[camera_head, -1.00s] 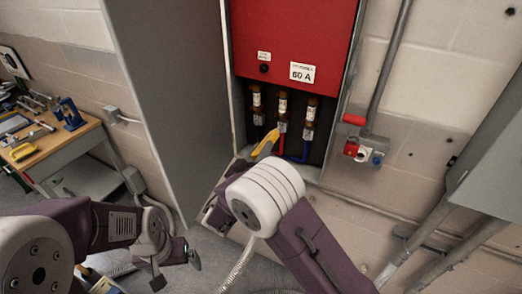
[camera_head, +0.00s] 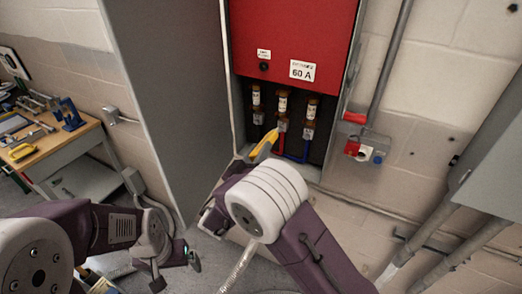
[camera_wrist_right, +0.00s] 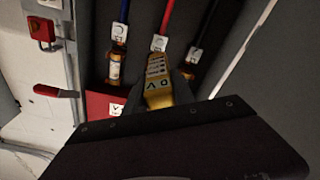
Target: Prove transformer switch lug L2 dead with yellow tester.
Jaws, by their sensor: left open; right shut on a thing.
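The yellow tester (camera_head: 264,146) is gripped in my right gripper (camera_wrist_right: 162,92), and its face shows in the wrist view (camera_wrist_right: 157,82). The tester points up at the middle lug (camera_head: 282,125), which has a white tag and a red cable. In the right wrist view its tip is close to that lug (camera_wrist_right: 158,43); I cannot tell if they touch. A left lug (camera_head: 258,118) and a right lug (camera_head: 308,134) flank it. My left gripper (camera_head: 176,272) is open and empty, low at the left, away from the switch.
The switch box has a red cover (camera_head: 295,35) marked 60 A above the fuses. A large grey door panel (camera_head: 165,100) stands to the left. A red handle (camera_head: 354,118) and sockets are on the right. A workbench (camera_head: 65,143) with tools stands far left.

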